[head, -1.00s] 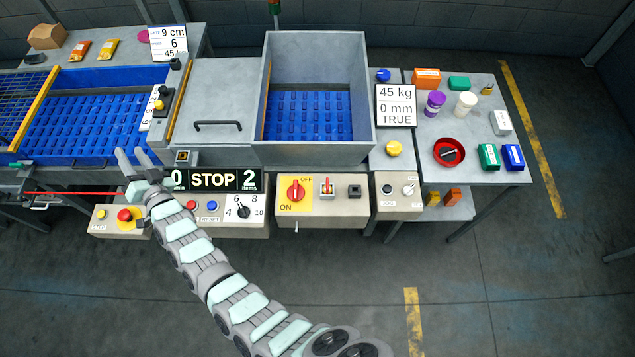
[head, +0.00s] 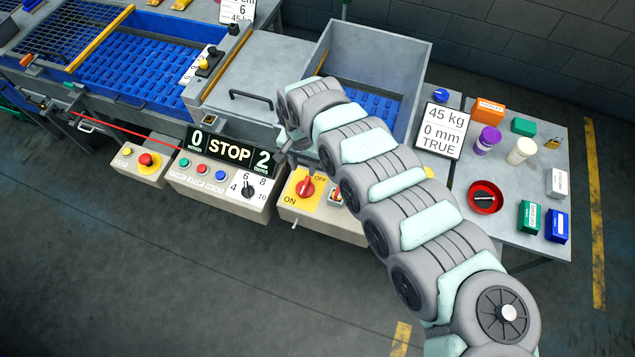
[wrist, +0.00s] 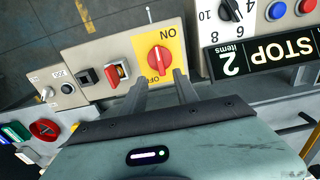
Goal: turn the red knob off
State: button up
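The red knob (head: 306,188) sits on a yellow plate marked ON and OFF, on the front of a beige control box. In the wrist view the red knob (wrist: 159,60) has its handle upright in the picture; I cannot tell which label it points to. My gripper (wrist: 160,80) is open and empty. Its two fingers are apart and point at the yellow plate (wrist: 176,68), with the knob just beyond and between the tips, apparently not touching. In the head view my gripper (head: 289,140) is largely hidden behind my arm, above the plate.
A red switch (wrist: 118,74) and a black button (wrist: 88,77) sit beside the knob. The STOP display (head: 230,152) and a numbered dial (head: 248,189) are on the neighbouring box. A metal bin (head: 372,55) stands behind. A side table (head: 530,180) holds several containers.

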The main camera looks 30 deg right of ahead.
aim_at(305, 185)
notch_tip(305, 185, down, 10)
jog(key=shift+a+r, duration=0.1)
jog(key=shift+f, duration=0.5)
grip_shut()
dwell(0.5)
